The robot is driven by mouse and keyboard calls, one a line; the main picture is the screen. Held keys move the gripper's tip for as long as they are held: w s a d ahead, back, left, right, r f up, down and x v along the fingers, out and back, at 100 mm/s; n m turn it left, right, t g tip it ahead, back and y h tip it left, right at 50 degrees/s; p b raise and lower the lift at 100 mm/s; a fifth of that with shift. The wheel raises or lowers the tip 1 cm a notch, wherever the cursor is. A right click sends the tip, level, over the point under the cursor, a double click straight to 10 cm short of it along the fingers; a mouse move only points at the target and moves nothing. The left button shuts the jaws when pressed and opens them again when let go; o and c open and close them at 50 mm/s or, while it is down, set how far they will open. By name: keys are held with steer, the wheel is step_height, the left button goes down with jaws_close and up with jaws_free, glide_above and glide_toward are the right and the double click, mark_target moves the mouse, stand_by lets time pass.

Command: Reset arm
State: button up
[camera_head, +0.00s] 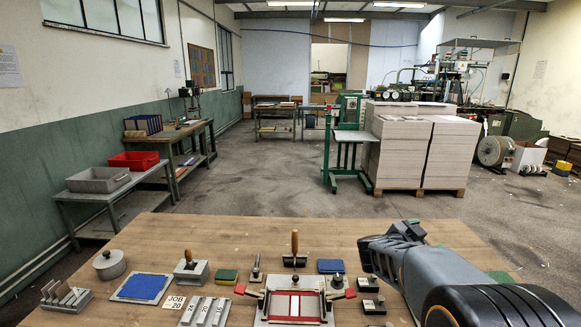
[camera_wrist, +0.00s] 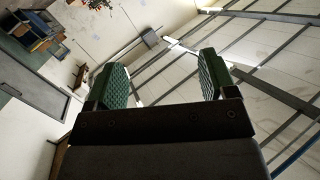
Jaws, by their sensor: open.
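My gripper (camera_wrist: 163,82) shows in the wrist view with its two green textured fingers spread wide apart and nothing between them. That view looks up at the ceiling beams and a wall, tilted. In the head view my arm reaches in from the lower right, folded above the right side of the wooden table (camera_head: 225,240). My gripper (camera_head: 407,230) is at the arm's far end there, raised and apart from the tools; its fingertips are hard to make out in that view.
On the table are a red-framed fixture (camera_head: 294,305), a blue pad (camera_head: 143,288), a lidded pot (camera_head: 109,264), wooden-handled tools and several grey blocks. Pallet stacks of greyboard (camera_head: 402,150) and a green stand (camera_head: 348,140) stand beyond. Side benches line the left wall. The floor between is clear.

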steer(key=w+a+f+n+t+y, duration=0.1)
steer(key=w+a+n+t+y, duration=0.35)
steer(key=a+y, duration=0.25)
steer(key=s+a+f+n+g+y+p, duration=0.1)
steer(key=s+a+f+n+y, duration=0.15)
steer(key=a+y, duration=0.2)
steer(key=s+a+f+n+y, duration=0.2)
steer(key=s+a+n+y, duration=0.15)
steer(key=a, duration=0.25)
steer(key=s+a+n+g+p, duration=0.1)
steer(key=s+n+g, duration=0.5)
steer(key=s, duration=1.4)
steer(key=shift+g+p, duration=0.55)
steer(key=shift+p, duration=0.15)
